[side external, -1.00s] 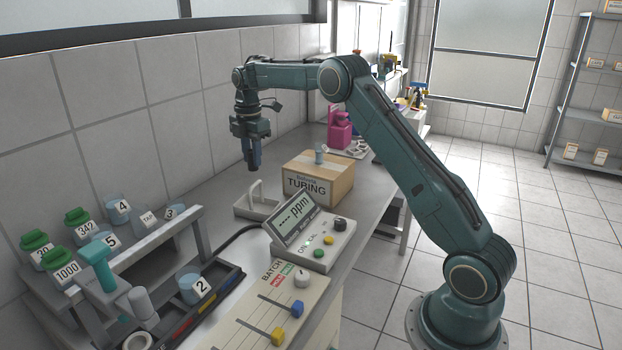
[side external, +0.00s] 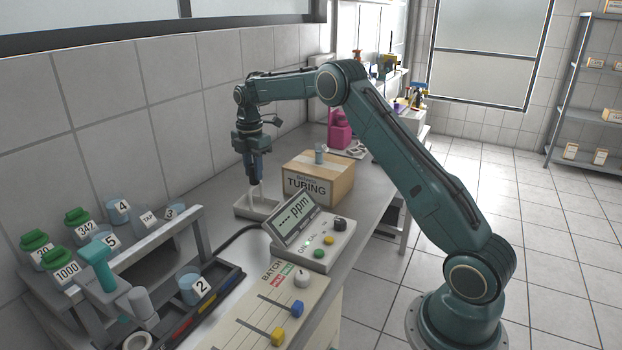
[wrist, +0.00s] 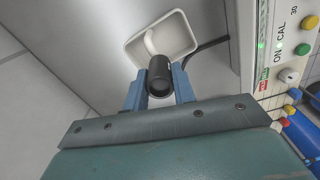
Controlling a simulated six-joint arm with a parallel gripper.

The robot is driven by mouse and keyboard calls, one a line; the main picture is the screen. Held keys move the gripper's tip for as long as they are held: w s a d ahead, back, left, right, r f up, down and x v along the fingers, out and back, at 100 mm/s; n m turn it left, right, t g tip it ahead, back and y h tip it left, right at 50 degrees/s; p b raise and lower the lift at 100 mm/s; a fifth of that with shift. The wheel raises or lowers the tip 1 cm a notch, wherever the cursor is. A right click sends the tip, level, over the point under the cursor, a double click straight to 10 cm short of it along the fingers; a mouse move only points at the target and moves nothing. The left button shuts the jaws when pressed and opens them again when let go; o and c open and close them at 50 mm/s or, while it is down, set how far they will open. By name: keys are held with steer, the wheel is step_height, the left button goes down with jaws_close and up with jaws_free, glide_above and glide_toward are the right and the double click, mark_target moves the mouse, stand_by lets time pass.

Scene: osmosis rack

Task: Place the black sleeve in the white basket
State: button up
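The black sleeve (wrist: 160,77) is a short dark hollow cylinder between the two blue fingers of my gripper (wrist: 160,84) in the wrist view. My gripper (side external: 254,172) is shut on it and points down over the white basket (side external: 242,211) in the side view. The basket is a shallow white tray with an arched handle; its rim also shows beyond the sleeve in the wrist view (wrist: 187,42). The sleeve's lower end is in front of the handle. I cannot tell whether it touches the handle or the basket.
A cardboard tubing box (side external: 335,187) stands close to the right of the basket. A ppm meter (side external: 322,243) is in front of it, with a dark cable (side external: 235,240) alongside. A grey rack (side external: 150,262) with labelled bottles stands at the left.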

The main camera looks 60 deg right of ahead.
steer(key=o, duration=0.4)
steer(key=shift+o, duration=0.2)
steer(key=shift+r, duration=0.1)
step_height(320, 180, up, 12)
stand_by(0.5)
steer(key=shift+r, duration=0.1)
stand_by(0.5)
